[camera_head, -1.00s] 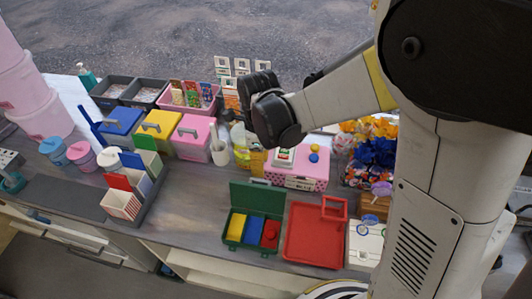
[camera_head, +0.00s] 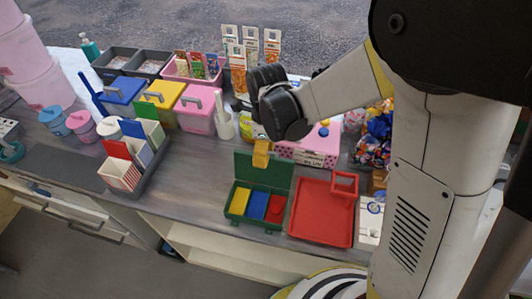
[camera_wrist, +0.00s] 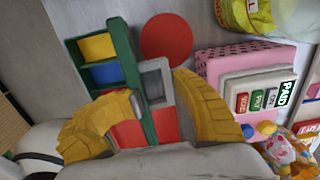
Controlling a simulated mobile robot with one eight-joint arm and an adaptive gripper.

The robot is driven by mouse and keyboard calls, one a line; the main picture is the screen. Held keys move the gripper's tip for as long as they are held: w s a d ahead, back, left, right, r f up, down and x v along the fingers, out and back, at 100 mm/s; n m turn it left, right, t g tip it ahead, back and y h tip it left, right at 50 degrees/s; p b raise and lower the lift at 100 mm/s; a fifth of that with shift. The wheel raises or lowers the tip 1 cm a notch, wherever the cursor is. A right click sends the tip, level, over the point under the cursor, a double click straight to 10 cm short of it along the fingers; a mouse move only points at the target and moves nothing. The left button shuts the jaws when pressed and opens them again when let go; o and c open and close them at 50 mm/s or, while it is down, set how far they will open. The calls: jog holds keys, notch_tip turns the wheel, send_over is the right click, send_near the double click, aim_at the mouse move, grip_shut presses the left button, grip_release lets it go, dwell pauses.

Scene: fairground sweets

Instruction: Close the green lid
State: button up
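The green lid (camera_head: 264,170) stands open, upright at the back of its green box (camera_head: 236,213). In the wrist view the lid (camera_wrist: 133,70) shows nearly edge-on, with a grey square handle (camera_wrist: 155,82) on its outer side. The box holds a yellow block (camera_wrist: 97,47), a blue block (camera_wrist: 105,74) and something red, partly hidden by a finger. My gripper (camera_wrist: 158,90) is open, its yellow fingers spread on either side of the handle.
A red tray (camera_head: 315,215) with an upright frame lies right of the box. A pink dotted box (camera_head: 312,150) stands behind. A red disc (camera_wrist: 167,38) lies near the lid. A divided organiser (camera_head: 150,170) stands left; the counter between is clear.

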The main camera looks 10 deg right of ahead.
jog(key=shift+w+d+f, duration=0.15)
jog(key=shift+d+f, duration=0.05)
jog(key=shift+c, duration=1.4)
